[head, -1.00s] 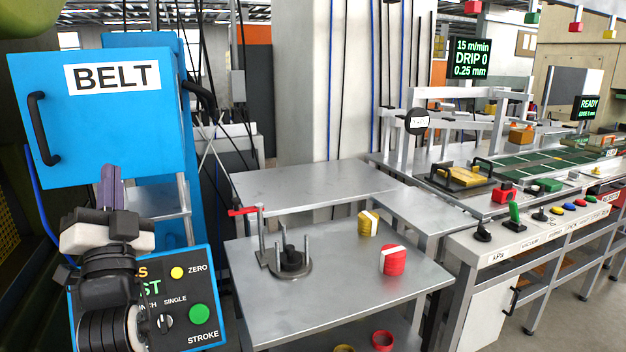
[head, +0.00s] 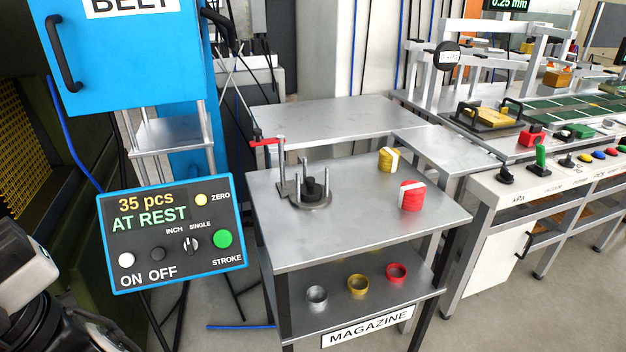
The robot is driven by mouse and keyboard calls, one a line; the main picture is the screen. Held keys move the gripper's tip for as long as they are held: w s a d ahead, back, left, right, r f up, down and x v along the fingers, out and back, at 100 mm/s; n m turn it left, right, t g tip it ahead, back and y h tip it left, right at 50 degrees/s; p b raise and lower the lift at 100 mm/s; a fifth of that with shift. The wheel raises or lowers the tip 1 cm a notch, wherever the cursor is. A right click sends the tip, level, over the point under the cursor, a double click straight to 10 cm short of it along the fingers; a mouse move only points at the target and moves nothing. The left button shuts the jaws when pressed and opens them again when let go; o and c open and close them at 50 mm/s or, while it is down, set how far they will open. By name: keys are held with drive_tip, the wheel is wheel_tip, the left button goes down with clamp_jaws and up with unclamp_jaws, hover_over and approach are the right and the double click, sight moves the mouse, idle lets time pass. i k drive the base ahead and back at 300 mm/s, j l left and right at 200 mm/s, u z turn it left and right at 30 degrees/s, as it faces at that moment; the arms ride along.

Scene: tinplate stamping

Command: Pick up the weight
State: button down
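A black stepped weight with a knob on top (head: 312,188) sits in the round base between upright posts of the stacking fixture (head: 325,202), on the upper shelf of the metal stand. A red clamp lever (head: 264,142) stands at the fixture's left. Only dark and pale parts of my arm show at the lower left edge. My gripper's fingers are outside the picture, and no part of my arm is near the weight.
A yellow banded stack (head: 389,161) and a red one (head: 411,196) stand right of the fixture on the metal top (head: 350,236). Grey, yellow and red rings (head: 397,273) lie on the lower shelf. A blue-framed control panel (head: 172,232) stands at left, near the stand.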

sight(310, 190)
drive_tip(key=i+l+u, duration=0.1)
drive_tip(key=u, duration=0.35)
drive_tip(key=l+u, duration=0.25)
drive_tip(key=u, duration=0.2)
drive_tip(key=i+l+u, duration=0.1)
drive_tip(key=l+u, duration=0.4)
drive_tip(key=l, duration=0.5)
drive_tip(key=l+u, duration=0.1)
drive_tip(key=l, duration=0.9)
drive_tip(key=i+l, duration=0.2)
drive_tip(key=l, duration=0.2)
drive_tip(key=i+l, duration=0.2)
drive_tip(key=l, duration=0.2)
